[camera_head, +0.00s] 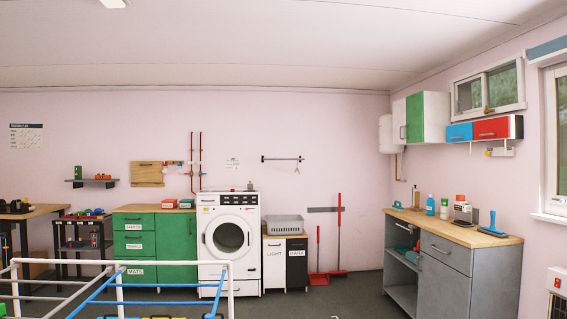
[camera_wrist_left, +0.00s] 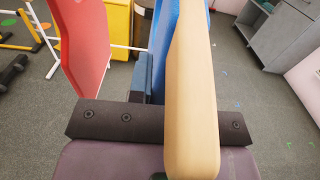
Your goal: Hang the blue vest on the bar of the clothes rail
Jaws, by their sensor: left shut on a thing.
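My left gripper (camera_wrist_left: 148,122) shows in the left wrist view as a dark bar with bolts, its fingertips mostly hidden. It is shut on a pale wooden hanger (camera_wrist_left: 192,95), which fills the middle of that view. The blue vest (camera_wrist_left: 161,40) is a strip of blue cloth beside and beyond the hanger; most of it is hidden. In the head view a dark wall-mounted bar (camera_head: 282,158), which looks like the clothes rail, is on the back wall, with a small hook-like piece under its right part. Neither gripper shows in the head view.
A white and blue rack (camera_head: 150,272) stands at lower left in the head view. A washing machine (camera_head: 229,240) and a grey basket (camera_head: 284,225) stand below and left of the bar.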

